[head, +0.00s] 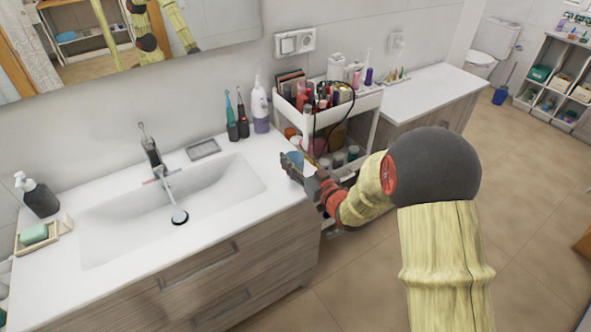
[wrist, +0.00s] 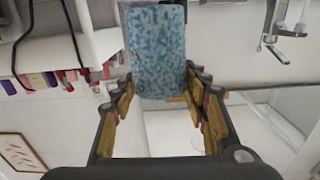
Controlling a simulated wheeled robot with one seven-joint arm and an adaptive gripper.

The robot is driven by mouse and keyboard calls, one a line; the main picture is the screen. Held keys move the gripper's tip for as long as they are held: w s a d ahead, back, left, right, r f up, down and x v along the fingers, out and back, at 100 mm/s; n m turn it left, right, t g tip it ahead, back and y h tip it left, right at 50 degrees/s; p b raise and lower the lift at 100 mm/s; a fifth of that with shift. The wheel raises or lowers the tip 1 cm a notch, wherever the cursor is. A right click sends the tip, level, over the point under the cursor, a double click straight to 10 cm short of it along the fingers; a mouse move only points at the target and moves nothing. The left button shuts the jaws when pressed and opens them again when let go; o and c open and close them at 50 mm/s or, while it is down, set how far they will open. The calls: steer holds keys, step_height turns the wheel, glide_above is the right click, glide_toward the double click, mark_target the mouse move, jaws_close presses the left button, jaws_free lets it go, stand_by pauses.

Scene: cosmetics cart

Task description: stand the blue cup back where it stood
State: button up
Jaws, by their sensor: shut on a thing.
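The blue cup (wrist: 157,50), with a mottled light and dark blue surface, sits between the fingertips of my gripper (wrist: 162,88) in the wrist view. My gripper is shut on it. In the head view the cup (head: 295,158) shows as a small blue patch beside my gripper (head: 298,172), at the right end of the washbasin counter and in front of the cart. My gripper hides part of it there. I cannot tell whether the cup touches the surface below.
The white cosmetics cart (head: 367,102) holds bottles and brushes on top and jars below; a black cable (head: 318,122) hangs over its front. The washbasin counter (head: 283,192) has a soap dispenser (head: 38,196), two toothbrushes and a white pump bottle (head: 260,105). Its front right corner is bare.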

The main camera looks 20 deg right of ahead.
steer(key=shift+w+d+f, duration=0.1)
steer(key=shift+w+f, duration=0.2)
steer(key=shift+f, duration=0.05)
steer(key=shift+w+f+b, duration=0.1)
steer(key=shift+f+b, duration=0.7)
steer(key=shift+f, duration=0.85)
steer(key=shift+f, duration=0.1)
steer(key=shift+f, duration=0.15)
steer(key=o, duration=1.2)
steer(key=shift+o, duration=0.2)
steer(key=shift+r, duration=0.2)
